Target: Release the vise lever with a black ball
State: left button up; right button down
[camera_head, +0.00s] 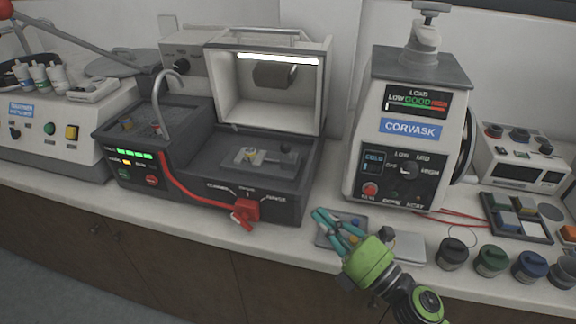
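The cutting machine (200,180) stands left of centre with its lit hood raised. A small vise (252,157) sits on its dark bed, with a dark rounded part (286,148) to its right; I cannot tell for sure whether that is the black ball of the lever. Small white labels mark the machine's front edge near a red block (246,209) on a red strap. My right gripper (329,215) has teal fingers. They look apart and empty, over a small grey tray right of the machine's front corner. My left gripper is not in view.
The Corvask press (405,130) stands behind my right gripper. Several dark-lidded jars (490,260) and a sample tray (517,218) are at the right. A control unit (50,135) stands at the left. The counter's front strip is narrow.

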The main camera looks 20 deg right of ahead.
aim_at(288, 152)
jog(key=p+x, duration=0.1)
jog(key=x, duration=0.3)
jog(key=d+p+x, duration=0.1)
jog(key=p+x, duration=0.1)
jog(key=x, duration=0.2)
jog(key=p+x, duration=0.2)
jog(key=x, duration=0.2)
jog(key=shift+w+d+r, duration=0.25)
jog(key=shift+w+r, duration=0.05)
jog(key=shift+r, duration=0.1)
jog(key=shift+w+d+r+p, duration=0.15)
jog(key=shift+w+d+p, duration=0.2)
jog(key=shift+w, duration=0.25)
